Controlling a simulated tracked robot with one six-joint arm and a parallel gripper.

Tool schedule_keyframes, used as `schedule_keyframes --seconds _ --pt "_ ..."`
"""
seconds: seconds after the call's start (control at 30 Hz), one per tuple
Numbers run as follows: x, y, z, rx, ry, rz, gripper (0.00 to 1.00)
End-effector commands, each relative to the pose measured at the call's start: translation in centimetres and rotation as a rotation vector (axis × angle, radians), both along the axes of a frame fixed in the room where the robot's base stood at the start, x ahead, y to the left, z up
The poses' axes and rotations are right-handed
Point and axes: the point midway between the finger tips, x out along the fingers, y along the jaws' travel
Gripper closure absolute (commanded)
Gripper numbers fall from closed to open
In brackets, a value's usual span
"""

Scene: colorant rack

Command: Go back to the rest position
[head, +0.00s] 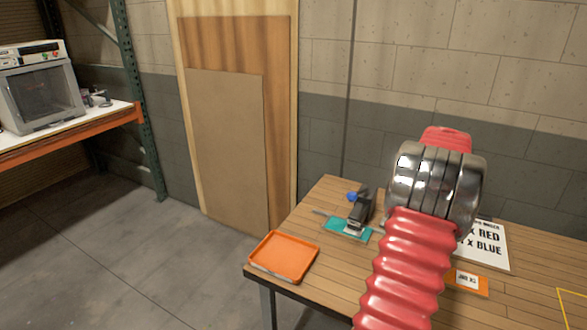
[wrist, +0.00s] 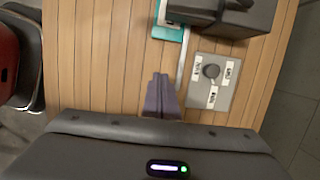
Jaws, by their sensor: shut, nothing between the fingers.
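My gripper (wrist: 160,82) shows in the wrist view with its two purple-grey fingers together, shut and empty, over the bare planks of the wooden table (wrist: 112,60). A grey panel (wrist: 199,93) with a dark round knob and white labels lies just right of the fingers. In the head view my red ribbed arm with shiny metal rings rises over the table, and my gripper cannot be made out there. The arm hides part of the tabletop.
A dark device (head: 360,210) stands on a teal base (head: 340,231). An orange tray (head: 284,257) sits at the table's left corner. A printed sign (head: 492,247) and an orange label card (head: 468,281) are right of my arm. The floor at left is clear.

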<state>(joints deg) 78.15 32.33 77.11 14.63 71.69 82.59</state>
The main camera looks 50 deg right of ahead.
Motion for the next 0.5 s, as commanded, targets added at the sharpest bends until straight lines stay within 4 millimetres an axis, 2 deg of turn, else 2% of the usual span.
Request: schedule_keyframes --seconds 0.33,0.5 --pt "0.07 0.03 -0.01 -0.004 -0.001 0.017 1.0" --pt "0.06 -0.31 -0.05 -0.043 -0.006 0.12 1.0"
